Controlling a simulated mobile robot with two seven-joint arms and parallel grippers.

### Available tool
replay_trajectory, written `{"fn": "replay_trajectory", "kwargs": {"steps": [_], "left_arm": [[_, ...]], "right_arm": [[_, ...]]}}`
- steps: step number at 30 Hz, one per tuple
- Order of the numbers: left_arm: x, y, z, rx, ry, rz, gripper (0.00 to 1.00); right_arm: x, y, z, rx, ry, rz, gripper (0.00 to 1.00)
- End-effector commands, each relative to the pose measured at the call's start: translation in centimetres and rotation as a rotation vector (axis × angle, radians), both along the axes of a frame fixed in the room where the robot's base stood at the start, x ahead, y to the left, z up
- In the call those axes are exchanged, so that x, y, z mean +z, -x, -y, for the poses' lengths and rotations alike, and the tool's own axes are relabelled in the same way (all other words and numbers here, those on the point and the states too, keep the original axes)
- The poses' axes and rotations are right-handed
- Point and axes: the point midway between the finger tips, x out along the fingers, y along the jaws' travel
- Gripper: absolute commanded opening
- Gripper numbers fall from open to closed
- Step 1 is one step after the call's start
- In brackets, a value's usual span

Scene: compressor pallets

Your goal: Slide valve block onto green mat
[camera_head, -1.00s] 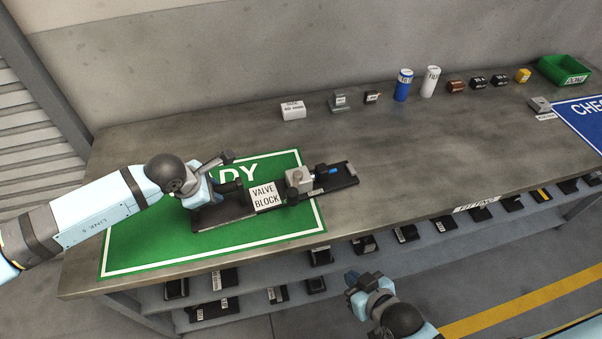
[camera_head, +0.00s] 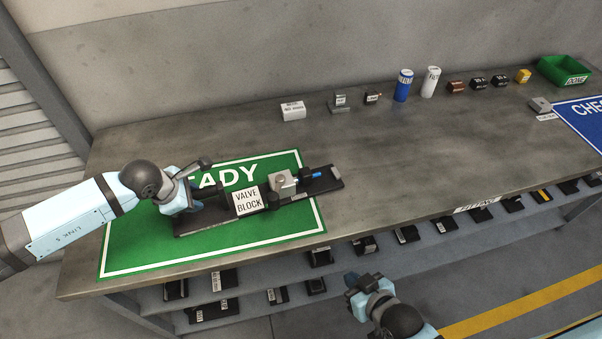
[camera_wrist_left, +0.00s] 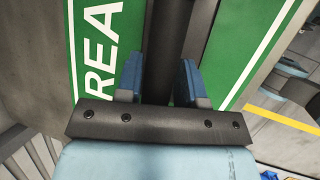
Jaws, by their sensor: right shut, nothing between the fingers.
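The valve block (camera_head: 282,182) is a grey block on a long black pallet, with a white label reading VALVE BLOCK on it. The pallet lies tilted across the green mat (camera_head: 125,245), and its right end sticks out past the mat's right edge onto the bare table. My left gripper (camera_head: 188,198) is at the pallet's left end. My right gripper (camera_head: 358,282) is shut and empty, in front of the table.
A row of small parts, with a white box (camera_head: 292,110) and a blue can (camera_head: 403,85), stands along the back. A green bin (camera_head: 565,70) and a blue mat (camera_head: 582,118) are far right. The table between is clear. A lower shelf holds several dark parts.

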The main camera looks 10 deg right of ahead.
Motion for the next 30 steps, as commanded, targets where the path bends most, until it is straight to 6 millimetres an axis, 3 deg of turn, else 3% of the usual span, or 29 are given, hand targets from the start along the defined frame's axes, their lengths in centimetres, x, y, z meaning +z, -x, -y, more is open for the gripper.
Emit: {"fn": "replay_trajectory", "kwargs": {"steps": [1,3,14,30], "left_arm": [[-0.1,0.0,0.0,0.001,0.0,-0.001,0.47],[0.0,0.0,0.0,0.0,0.002,0.001,0.56],[1.0,0.1,-0.2,-0.001,0.005,0.005,0.56],[9.8,2.9,-3.8,0.0,0.005,0.003,0.56]], "right_arm": [[0.1,-0.2,0.0,-0.002,-0.001,0.004,0.0],[0.1,-0.1,0.0,-0.002,-0.001,0.004,0.0],[0.0,0.0,0.0,0.0,0.0,0.0,0.0],[0.0,0.0,0.0,0.0,0.0,-0.001,0.0]]}}
